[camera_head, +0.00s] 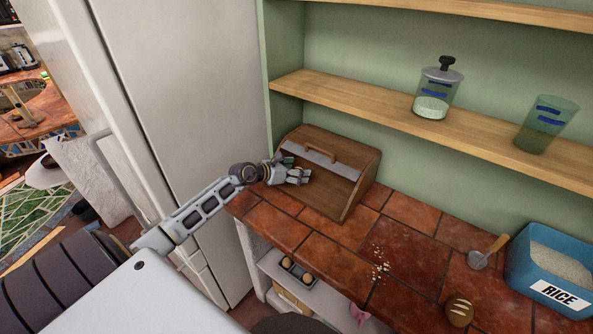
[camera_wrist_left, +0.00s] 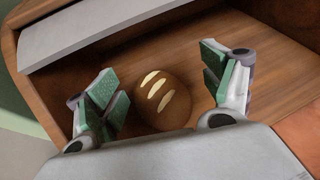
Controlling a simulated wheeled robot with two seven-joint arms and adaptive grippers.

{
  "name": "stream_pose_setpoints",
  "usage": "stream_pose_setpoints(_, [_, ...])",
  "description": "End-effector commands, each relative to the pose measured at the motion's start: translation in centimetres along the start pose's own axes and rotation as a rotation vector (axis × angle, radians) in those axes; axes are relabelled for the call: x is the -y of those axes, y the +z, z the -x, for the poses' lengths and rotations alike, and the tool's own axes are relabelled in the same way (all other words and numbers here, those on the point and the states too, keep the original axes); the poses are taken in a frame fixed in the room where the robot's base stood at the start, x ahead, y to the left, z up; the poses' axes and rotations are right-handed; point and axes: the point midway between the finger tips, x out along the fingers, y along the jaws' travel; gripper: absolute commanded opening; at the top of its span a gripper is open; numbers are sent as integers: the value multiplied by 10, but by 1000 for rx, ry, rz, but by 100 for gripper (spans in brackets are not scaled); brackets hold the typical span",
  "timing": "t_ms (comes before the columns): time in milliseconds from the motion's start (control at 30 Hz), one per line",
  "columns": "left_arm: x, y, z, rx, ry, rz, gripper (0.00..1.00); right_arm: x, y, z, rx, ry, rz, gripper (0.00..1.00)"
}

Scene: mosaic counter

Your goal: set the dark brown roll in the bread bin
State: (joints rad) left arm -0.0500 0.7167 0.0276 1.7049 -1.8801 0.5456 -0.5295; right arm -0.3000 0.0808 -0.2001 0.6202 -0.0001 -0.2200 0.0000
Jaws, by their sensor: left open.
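The bread bin (camera_head: 356,196) is a wooden box on the tiled counter, with its front open. My left gripper (camera_head: 298,174) reaches into its opening from the left. In the left wrist view, a dark brown roll (camera_wrist_left: 166,112) with pale slashes lies on the wooden floor of the bin. The open fingers of my left gripper (camera_wrist_left: 160,80) stand on either side of it, with gaps showing at their tips. In the head view the gripper hides this roll. Another brown slashed roll (camera_head: 459,311) lies on the counter at the front right. My right gripper is not in view.
A blue rice bin (camera_head: 525,258) and a scoop (camera_head: 490,252) stand on the right of the counter (camera_head: 400,240). White crumbs lie mid-counter. A shelf (camera_head: 375,111) with jars hangs above the bin. The fridge (camera_head: 185,100) is close on the left.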

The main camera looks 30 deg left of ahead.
Motion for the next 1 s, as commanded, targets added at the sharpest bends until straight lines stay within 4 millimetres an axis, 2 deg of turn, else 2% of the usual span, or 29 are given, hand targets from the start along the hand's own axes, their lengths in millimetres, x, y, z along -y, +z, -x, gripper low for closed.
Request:
stream_pose_setpoints(267, [0,4,1,1,0,0,81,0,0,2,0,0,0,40])
stream_pose_setpoints(467, [1,14,6,2,-1,0,81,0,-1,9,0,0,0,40])
stream_pose_setpoints(1000, [1,10,44,-1,0,0,81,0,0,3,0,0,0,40])
